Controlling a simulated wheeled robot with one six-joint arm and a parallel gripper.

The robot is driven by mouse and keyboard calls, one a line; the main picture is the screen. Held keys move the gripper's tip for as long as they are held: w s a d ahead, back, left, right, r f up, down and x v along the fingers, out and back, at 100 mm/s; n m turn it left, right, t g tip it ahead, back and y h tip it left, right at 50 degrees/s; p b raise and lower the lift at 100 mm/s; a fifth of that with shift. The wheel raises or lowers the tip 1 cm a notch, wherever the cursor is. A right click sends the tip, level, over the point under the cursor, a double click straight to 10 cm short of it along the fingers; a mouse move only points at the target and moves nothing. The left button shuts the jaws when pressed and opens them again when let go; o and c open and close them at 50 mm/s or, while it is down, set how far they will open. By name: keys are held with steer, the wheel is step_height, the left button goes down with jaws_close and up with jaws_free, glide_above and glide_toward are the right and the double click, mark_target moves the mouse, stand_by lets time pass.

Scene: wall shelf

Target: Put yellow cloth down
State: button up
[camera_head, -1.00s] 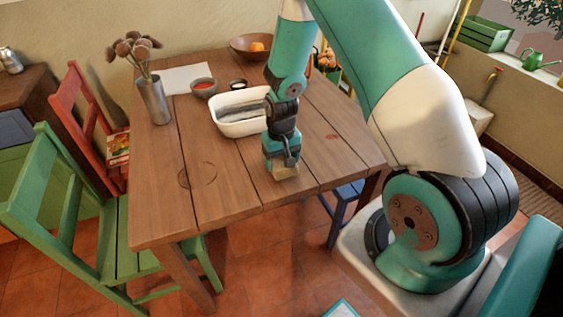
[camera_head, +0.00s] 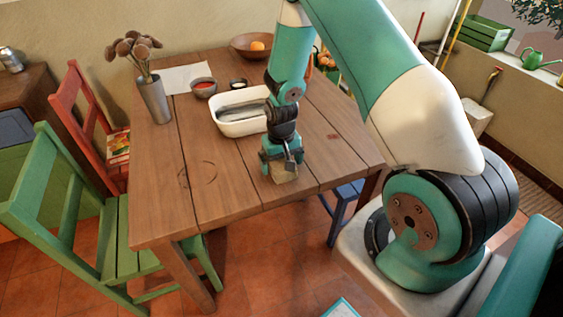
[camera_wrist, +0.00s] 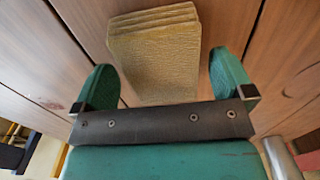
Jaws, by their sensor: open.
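The yellow cloth (camera_wrist: 153,62) is a folded, beige-yellow stack lying on the wooden table (camera_head: 230,180). In the head view the cloth (camera_head: 284,174) shows just under my gripper near the table's front edge. My gripper (camera_wrist: 160,85) is open, with one teal finger on either side of the cloth and a gap between each finger and it. In the head view my gripper (camera_head: 283,162) points down over the cloth. The cloth's near end is hidden behind the gripper's dark bar in the wrist view.
A white basin (camera_head: 228,125) stands just behind my gripper. The table's left front is bare. A green chair (camera_head: 122,243) stands at the left.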

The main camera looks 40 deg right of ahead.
mark_target(281, 162)
step_height(281, 162, up, 11)
steer(key=s+a+r+n+y, duration=0.1)
steer(key=s+a+r+n, duration=0.2)
steer(key=a+r, duration=0.6)
steer(key=s+a+r+n+y, duration=0.1)
steer(key=s+a+r+n, duration=0.1)
steer(key=s, duration=0.4)
steer(key=s+a+r+n+y, duration=0.1)
steer(key=s+a+r+n, duration=0.1)
steer(key=s+a+r, duration=0.3)
steer(key=s+a+r+n+y, duration=0.1)
steer(key=s+a+r+n, duration=0.2)
steer(key=s+a, duration=0.3)
steer(key=shift+s+a+r, duration=0.15)
steer(key=shift+s+r, duration=0.4)
steer(key=shift+s, duration=0.45)
